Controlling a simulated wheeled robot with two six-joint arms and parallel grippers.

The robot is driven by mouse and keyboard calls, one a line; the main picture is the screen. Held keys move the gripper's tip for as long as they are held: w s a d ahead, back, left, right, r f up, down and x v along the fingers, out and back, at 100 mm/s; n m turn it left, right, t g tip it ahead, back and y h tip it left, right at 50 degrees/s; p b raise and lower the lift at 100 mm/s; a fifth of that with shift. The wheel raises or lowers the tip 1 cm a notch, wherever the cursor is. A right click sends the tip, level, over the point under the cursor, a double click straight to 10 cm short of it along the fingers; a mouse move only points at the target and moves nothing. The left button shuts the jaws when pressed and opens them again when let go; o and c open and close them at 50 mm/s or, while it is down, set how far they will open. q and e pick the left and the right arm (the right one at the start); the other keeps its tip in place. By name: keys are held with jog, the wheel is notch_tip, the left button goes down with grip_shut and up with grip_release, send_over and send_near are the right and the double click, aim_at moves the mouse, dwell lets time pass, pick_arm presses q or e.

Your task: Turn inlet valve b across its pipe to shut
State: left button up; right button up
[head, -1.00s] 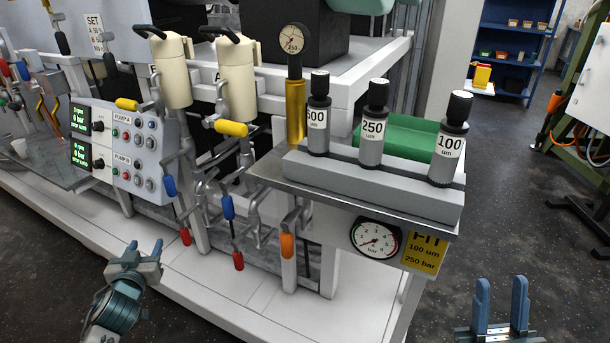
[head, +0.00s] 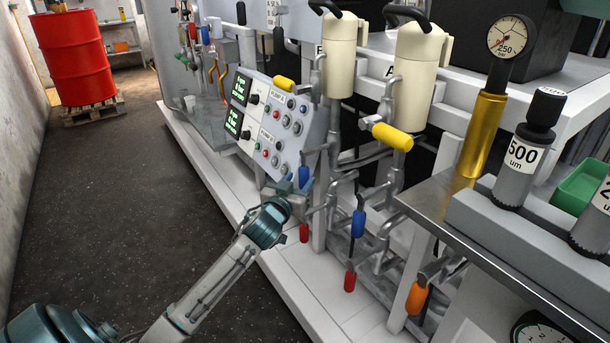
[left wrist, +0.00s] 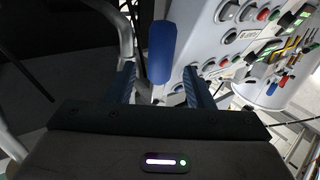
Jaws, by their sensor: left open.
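A blue valve handle (head: 303,174) hangs down by the left, B-side column. I take it for inlet valve b, though its own label cannot be read. My left gripper (head: 296,186) is open at this handle. In the left wrist view the blue handle (left wrist: 161,52) stands between and just beyond the two fingers of the left gripper (left wrist: 157,86); contact cannot be told. A second blue handle (head: 358,222) hangs further right on the A side. My right gripper is out of view.
Red handles (head: 304,233) hang below, and an orange handle (head: 417,298) is at the right. Yellow handles (head: 392,137) sit higher. The pump panel (head: 272,125) is close to the left gripper. A steel shelf (head: 440,205) juts out at right. The floor at left is open.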

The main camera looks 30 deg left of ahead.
aim_at(302, 177)
pick_arm(q)
jog(key=shift+w+a, duration=0.25)
jog(key=shift+w, duration=0.8)
jog(key=shift+w+a, duration=0.2)
jog(key=shift+w, duration=0.85)
grip_shut()
